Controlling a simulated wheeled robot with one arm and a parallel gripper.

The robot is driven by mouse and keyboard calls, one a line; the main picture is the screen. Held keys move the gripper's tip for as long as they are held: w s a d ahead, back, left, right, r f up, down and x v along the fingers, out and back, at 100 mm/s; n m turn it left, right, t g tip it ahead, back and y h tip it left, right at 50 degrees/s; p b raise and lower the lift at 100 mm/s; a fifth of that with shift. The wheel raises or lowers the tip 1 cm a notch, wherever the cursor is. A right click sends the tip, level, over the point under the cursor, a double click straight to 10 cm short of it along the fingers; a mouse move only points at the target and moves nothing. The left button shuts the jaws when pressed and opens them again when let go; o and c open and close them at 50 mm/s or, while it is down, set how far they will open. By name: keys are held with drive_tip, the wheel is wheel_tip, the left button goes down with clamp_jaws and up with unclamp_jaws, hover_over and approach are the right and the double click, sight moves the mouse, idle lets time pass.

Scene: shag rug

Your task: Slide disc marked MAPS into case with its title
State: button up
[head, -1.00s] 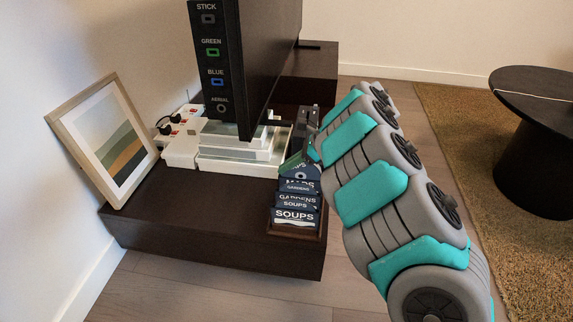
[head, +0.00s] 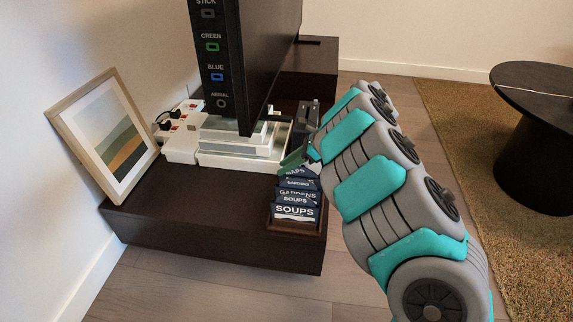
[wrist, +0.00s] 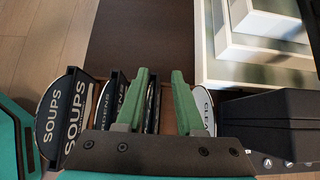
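A rack (head: 290,229) of dark title cases stands at the front right of the low cabinet. A case reading MAPS (head: 295,171) shows just below my gripper (head: 293,160) in the head view. My gripper (wrist: 161,98) is open, with green fingers apart over the rack. Between them are thin dark and pale edges, nearer the left finger; I cannot read a title there or tell disc from case. The MAPS disc cannot be made out. GARDENS (wrist: 110,100) is left of the fingers. A white disc starting "CLEA" (wrist: 208,108) is just right of them.
A SOUPS case (head: 295,212) with its disc (wrist: 50,115) is at the rack's front end. A dark box (wrist: 265,122) stands close right of the rack in the wrist view. White stacked boxes (head: 236,150), a television (head: 258,60) and a picture frame (head: 107,135) are nearby.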

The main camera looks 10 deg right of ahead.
drive_tip(key=p+v, duration=0.1)
drive_tip(key=v, duration=0.6)
drive_tip(key=shift+s+d+r, duration=0.1)
drive_tip(key=shift+d+r, duration=0.15)
drive_tip(key=shift+r, duration=0.05)
